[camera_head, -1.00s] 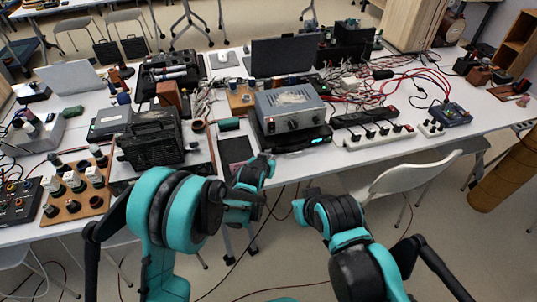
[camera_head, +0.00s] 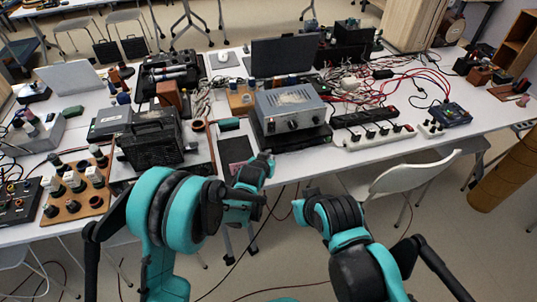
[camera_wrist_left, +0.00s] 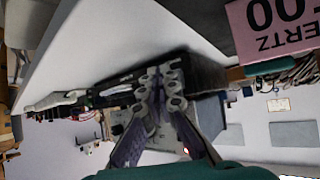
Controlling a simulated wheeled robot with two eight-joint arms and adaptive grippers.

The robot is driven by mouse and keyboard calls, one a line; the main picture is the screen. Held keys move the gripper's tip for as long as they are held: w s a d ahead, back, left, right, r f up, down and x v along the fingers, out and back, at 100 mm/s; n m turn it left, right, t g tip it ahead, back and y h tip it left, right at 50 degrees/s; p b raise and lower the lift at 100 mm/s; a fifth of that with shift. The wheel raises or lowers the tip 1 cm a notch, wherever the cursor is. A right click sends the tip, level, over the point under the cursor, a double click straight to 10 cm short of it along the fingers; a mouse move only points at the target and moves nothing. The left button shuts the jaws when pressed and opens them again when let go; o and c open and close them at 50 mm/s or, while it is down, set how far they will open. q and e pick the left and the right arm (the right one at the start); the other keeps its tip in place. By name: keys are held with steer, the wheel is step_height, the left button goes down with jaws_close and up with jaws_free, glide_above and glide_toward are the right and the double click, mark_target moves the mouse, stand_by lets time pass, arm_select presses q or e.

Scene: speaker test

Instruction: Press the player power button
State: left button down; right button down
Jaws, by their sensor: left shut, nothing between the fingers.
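The player (camera_head: 302,141) is a flat black unit near the table's front edge, under a grey metal box (camera_head: 290,103). Its front shows no lit display now. My left gripper (camera_head: 268,158) is just in front of the player's left front corner, shut and empty. In the left wrist view, the closed fingers (camera_wrist_left: 168,80) reach across the black player (camera_wrist_left: 118,92) and hide part of its front. I cannot tell whether they touch it. The power button is not distinguishable. My right arm (camera_head: 335,215) hangs in front of the table; its gripper's state is unclear.
A dark flat item (camera_head: 236,152) lies left of the player. A black boxy device (camera_head: 152,140) stands farther left. White (camera_head: 378,138) and black (camera_head: 362,117) power strips lie to the right. A white chair (camera_head: 410,178) stands at the front right.

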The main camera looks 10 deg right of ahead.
arm_select(q)
steer(key=shift+s, duration=0.1)
steer(key=shift+s+d, duration=0.1)
steer(key=shift+s, duration=2.85)
steer(key=s+a+r+n+y, duration=0.1)
steer(key=s+a+r+y, duration=0.15)
steer(key=a+r, duration=0.6)
steer(key=s+a+r+n+y, duration=0.1)
steer(key=s+a+r+n, duration=0.2)
steer(key=a, duration=1)
steer(key=s+a+r+n+g+y, duration=0.1)
steer(key=s+a+r+g, duration=0.1)
steer(key=s+a, duration=1.1)
steer(key=s, duration=0.4)
steer(key=shift+a+r+n+y, duration=0.15)
steer(key=shift+a+n+y, duration=0.05)
steer(key=shift+n+y, duration=0.15)
